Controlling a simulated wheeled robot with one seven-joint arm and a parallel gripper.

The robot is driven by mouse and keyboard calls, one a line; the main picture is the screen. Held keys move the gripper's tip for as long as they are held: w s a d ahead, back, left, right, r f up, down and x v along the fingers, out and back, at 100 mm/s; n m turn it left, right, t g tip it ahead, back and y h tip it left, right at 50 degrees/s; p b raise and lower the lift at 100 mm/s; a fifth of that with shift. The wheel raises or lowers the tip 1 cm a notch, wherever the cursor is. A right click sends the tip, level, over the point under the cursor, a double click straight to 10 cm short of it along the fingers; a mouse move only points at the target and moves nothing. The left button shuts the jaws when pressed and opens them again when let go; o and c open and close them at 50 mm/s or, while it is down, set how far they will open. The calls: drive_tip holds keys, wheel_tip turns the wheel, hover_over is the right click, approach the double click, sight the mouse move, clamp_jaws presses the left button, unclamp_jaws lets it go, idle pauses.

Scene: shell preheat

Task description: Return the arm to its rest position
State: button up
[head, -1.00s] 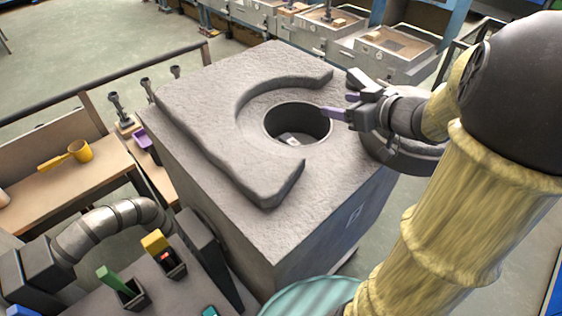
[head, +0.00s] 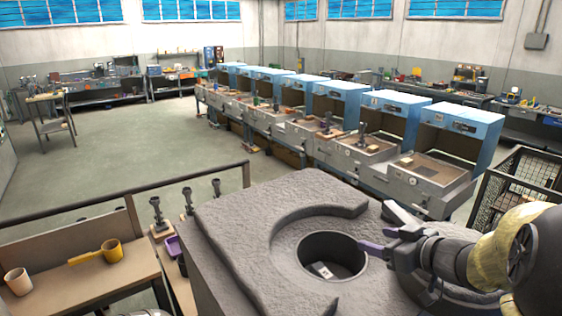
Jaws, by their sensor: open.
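My gripper (head: 388,231) is at the right of the head view, its purple-tipped fingers spread apart with nothing between them. It is at the right rim of the round dark opening (head: 345,249) in the top of a grey block-like furnace (head: 240,222). One fingertip appears to overlap the opening's edge; I cannot tell whether it touches. Inside the opening lies a small pale piece (head: 322,270) with a dark mark. My arm in its yellowish sleeve comes in from the lower right.
A row of blue-hooded stations (head: 390,115) runs behind. A wire cage (head: 520,180) is at the right.

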wheel_tip(320, 180, up, 9)
drive_tip(key=p, duration=0.8)
